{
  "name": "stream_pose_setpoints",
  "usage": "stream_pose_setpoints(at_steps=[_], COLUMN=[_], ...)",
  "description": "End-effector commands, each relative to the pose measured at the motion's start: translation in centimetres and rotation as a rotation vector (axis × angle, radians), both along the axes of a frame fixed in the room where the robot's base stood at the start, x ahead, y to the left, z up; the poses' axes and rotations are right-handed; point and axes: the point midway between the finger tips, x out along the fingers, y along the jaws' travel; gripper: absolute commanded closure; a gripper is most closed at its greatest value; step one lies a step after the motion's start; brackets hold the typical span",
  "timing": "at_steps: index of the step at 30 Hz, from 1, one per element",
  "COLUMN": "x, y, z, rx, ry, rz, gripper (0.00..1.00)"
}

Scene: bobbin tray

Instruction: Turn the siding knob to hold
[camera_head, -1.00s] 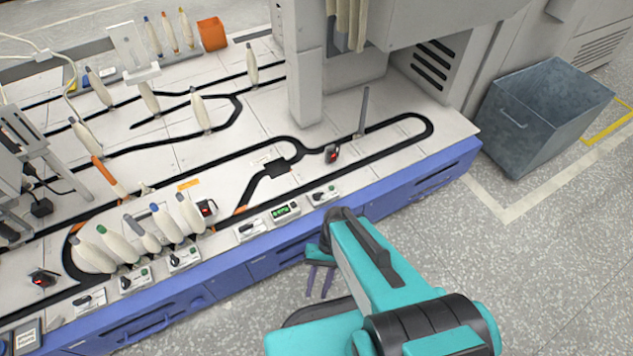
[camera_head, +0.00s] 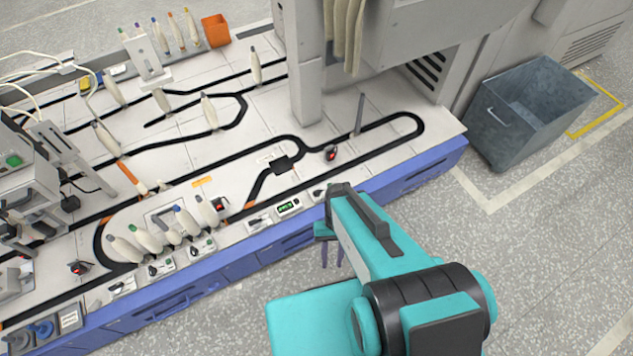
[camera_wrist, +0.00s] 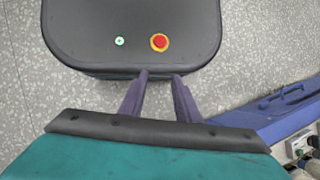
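Several small white control boxes with dark knobs line the front edge of the bobbin table, such as a left one (camera_head: 121,288), a middle one (camera_head: 203,247) and one (camera_head: 260,222) left of the green display (camera_head: 288,207). Their labels are too small to read, so I cannot tell which is the siding knob. Another box near the display is partly hidden by my arm. My gripper (camera_head: 332,262) hangs outside the table's front edge, pointing down, apart from all knobs. In the wrist view its two purple fingers (camera_wrist: 160,78) stand apart with nothing between them.
Bobbins stand along the black track (camera_head: 395,122) and crowd behind the left boxes. A grey column (camera_head: 306,85) rises from the table. A metal bin (camera_head: 535,115) stands right of it. My base, with red and green buttons, shows below the gripper.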

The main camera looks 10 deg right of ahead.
Motion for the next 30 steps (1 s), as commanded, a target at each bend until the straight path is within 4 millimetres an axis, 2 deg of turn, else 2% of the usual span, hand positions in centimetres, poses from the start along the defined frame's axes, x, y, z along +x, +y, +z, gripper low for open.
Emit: stream_pose_setpoints(at_steps=[1,3,24,30], x=[-0.1,-0.2,-1.4,-1.8], y=[-0.2,-0.4,-2.1,-2.3], z=[1.7,2.7,12.7,14.8], rx=[-0.006,-0.016,-0.087,-0.098], ry=[-0.002,-0.004,-0.025,-0.025], rz=[0.006,0.016,0.114,0.141], gripper=[0.7,0.7,0.7,0.7])
